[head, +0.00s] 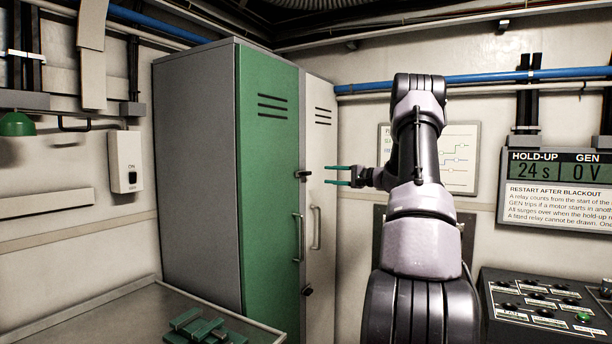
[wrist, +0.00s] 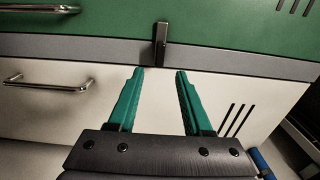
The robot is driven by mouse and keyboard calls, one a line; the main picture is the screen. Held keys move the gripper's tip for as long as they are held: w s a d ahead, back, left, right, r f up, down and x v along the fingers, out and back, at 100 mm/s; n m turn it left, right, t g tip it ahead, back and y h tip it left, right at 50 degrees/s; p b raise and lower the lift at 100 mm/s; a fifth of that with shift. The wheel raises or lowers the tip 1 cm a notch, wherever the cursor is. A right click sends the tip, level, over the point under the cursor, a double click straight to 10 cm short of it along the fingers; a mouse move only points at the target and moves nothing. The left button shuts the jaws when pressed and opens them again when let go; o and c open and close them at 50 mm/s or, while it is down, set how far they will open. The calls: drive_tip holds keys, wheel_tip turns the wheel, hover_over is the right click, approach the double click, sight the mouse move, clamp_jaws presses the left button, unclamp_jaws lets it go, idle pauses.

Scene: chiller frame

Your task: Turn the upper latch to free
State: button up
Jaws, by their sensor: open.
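The upper latch (head: 303,174) is a small dark bar at the edge of the green door, lying roughly level across the strip between the green door (head: 268,215) and the pale door (head: 319,150). In the wrist view the latch (wrist: 161,44) spans the grey strip, just beyond my fingertips and centred between them. My gripper (head: 327,175) has green fingers and is open and empty. It is just right of the latch at nearly the same height, in front of the pale door. In the wrist view a clear gap shows between the two fingertips (wrist: 159,72) and they appear apart from the latch.
A lower latch (head: 308,291) sits further down the same strip. Metal handles stand out from the green door (head: 297,237) and the pale door (head: 316,228). A bench (head: 130,318) with green pieces (head: 205,328) is at lower left. A control panel (head: 540,300) stands at lower right.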

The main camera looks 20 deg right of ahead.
sight(309, 174)
drive_tip(key=x, duration=0.9)
clamp_jaws()
